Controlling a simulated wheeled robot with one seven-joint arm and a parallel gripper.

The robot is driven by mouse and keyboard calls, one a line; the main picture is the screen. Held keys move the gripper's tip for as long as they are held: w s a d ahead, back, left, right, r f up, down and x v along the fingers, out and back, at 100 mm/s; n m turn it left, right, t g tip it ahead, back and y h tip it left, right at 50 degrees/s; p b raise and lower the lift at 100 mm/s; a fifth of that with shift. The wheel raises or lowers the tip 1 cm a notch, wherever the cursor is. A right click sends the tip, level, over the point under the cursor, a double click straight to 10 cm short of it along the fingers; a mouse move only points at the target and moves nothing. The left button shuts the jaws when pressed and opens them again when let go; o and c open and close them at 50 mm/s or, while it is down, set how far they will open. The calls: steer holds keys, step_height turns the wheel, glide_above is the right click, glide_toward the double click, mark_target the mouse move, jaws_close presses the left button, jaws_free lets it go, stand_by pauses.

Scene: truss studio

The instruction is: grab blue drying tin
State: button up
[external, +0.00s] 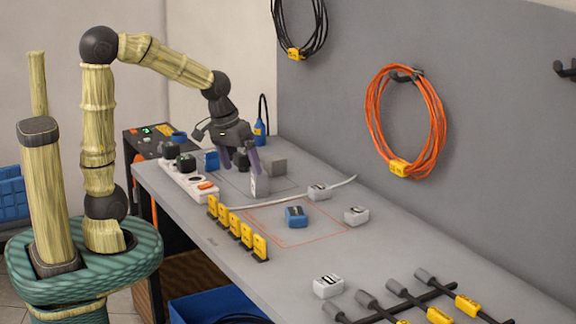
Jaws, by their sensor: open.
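Two small blue things on the grey bench could be the blue drying tin. One is a blue block-like piece with a dark top (297,216), inside an orange outlined square at mid-bench. The other is a blue upright piece (211,160) beside the power strip. I cannot tell which is the tin. My gripper (240,164) points down over the far part of the bench, its purple fingers apart. It is left of and farther back than the blue piece in the square, and right of the upright one. A dark thing (242,162) shows between the fingers, partly hidden.
A white power strip (188,181) lies left. Yellow tags (236,229) line the front edge. A white cable (335,185) and white blocks (356,215) lie around the orange square.

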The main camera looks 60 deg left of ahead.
steer(key=w+d+f+n+h+p, duration=0.2)
steer(key=w+d+f+n, duration=0.2)
steer(key=w+f+n, duration=0.15)
step_height(320, 180, up, 11)
steer(key=n+t+h+p, duration=0.2)
steer(key=n+t+p, duration=0.55)
steer(key=n, duration=1.55)
glide_above(294, 211)
steer(key=s+a+b, duration=0.2)
steer(key=s+b, duration=0.1)
steer(key=s, duration=0.1)
steer(key=t, duration=0.2)
steer(key=f, duration=2)
steer(key=shift+w+d+f, duration=0.15)
steer(key=shift+d+f, duration=0.05)
steer(key=shift+w, duration=0.15)
steer(key=shift+x, duration=1)
